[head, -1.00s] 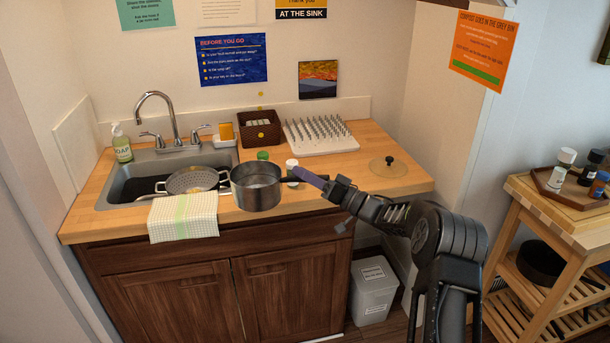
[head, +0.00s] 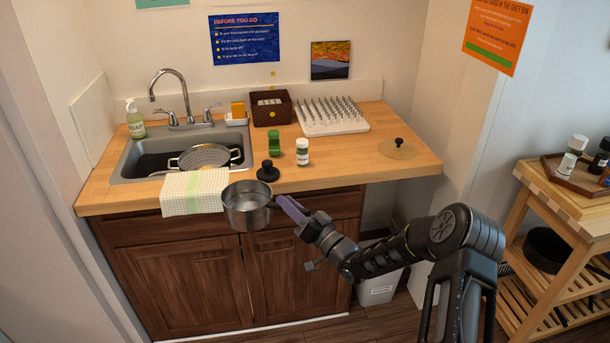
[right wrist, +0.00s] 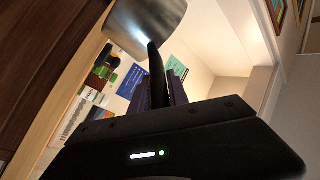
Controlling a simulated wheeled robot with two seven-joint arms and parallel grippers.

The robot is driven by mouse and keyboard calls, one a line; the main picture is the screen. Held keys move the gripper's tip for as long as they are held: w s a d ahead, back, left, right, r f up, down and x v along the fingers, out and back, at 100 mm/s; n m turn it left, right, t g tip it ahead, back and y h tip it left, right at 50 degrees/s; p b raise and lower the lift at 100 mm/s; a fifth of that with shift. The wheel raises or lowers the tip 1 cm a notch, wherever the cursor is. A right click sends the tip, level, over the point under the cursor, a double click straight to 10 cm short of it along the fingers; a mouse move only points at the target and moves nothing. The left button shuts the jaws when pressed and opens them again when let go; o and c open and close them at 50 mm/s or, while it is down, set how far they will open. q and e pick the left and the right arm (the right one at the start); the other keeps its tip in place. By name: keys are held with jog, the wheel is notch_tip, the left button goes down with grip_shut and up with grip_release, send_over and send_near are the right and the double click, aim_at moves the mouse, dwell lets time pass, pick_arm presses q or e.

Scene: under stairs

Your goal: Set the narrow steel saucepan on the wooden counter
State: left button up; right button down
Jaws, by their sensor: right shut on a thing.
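The steel saucepan (head: 247,214) is upright in the air at the counter's front edge, overlapping the cabinet front in the head view. My right gripper (head: 291,208) is shut on its dark handle, to the right of the pan. In the right wrist view the pan's shiny side (right wrist: 147,25) fills the top, and its handle (right wrist: 156,75) runs down between the fingers. The wooden counter (head: 345,157) lies behind the pan, with bare wood at its right. I cannot tell the exact gap between pan and counter edge. My left gripper is not in view.
A black knobbed object (head: 268,172), a green jar (head: 274,143) and a white jar (head: 302,152) stand behind the pan. A towel (head: 195,192) hangs over the edge by the sink (head: 140,163). A spiked white rack (head: 331,117) and glass lid (head: 398,149) are farther right.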

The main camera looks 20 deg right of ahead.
jog(key=s+a+f+m+t+h, duration=0.1)
jog(key=s+a+f, duration=0.3)
jog(key=s+a, duration=0.25)
jog(key=s+a+f+m+h, duration=0.1)
jog(key=s+a+f+h, duration=0.15)
jog(key=s+a, duration=0.35)
jog(key=s+d+r+m+h, duration=0.1)
jog(key=s+d+r+h, duration=0.2)
jog(key=r, duration=0.1)
jog(key=shift+s+m, duration=0.25)
jog(key=shift+m, duration=0.15)
